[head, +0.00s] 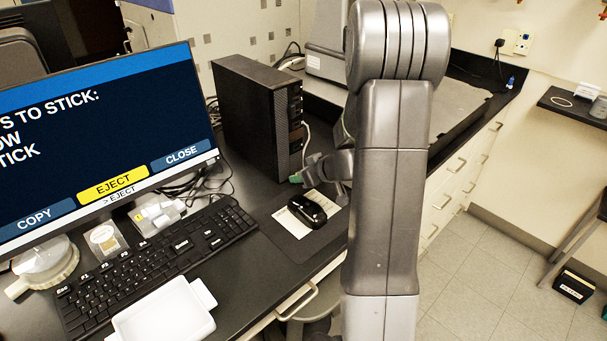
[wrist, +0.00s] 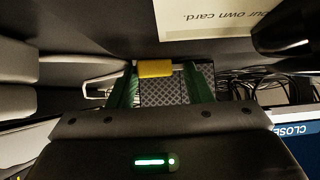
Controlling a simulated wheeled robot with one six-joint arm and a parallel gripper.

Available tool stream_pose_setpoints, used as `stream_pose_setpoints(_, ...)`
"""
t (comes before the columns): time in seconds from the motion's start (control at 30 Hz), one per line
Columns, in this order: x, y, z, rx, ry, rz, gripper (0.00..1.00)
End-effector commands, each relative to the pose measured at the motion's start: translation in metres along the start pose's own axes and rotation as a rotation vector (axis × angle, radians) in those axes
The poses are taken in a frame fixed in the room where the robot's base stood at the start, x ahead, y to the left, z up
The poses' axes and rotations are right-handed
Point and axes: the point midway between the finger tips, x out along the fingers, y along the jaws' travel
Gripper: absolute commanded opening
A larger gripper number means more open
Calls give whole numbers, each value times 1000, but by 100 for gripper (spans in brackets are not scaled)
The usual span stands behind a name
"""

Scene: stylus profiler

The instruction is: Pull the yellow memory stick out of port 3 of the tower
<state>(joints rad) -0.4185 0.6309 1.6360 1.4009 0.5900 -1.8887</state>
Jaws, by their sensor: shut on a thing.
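The black tower (head: 250,115) stands on the desk behind the monitor's right edge. My gripper (head: 298,178) is low by the tower's front, largely hidden behind my arm. In the wrist view, the green fingers of my gripper (wrist: 160,78) are shut on the yellow memory stick (wrist: 155,68). The tower's mesh front (wrist: 165,92) shows between the fingers. I cannot tell whether the stick is still in a port. The port numbers are too small to read, and the stick is not visible in the head view.
A black mouse (head: 307,209) lies on a printed card (head: 290,222) just in front of my gripper. The monitor (head: 95,130) shows an EJECT button. A keyboard (head: 160,262) and a white tray (head: 165,318) are at the front. Cables lie behind the monitor.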

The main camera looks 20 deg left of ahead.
Motion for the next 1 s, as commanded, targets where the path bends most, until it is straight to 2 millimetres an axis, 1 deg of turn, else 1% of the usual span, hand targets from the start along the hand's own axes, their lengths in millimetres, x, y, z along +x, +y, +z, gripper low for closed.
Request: stream_pose_setpoints(1.0,-20,0,19,1,-4,0,0)
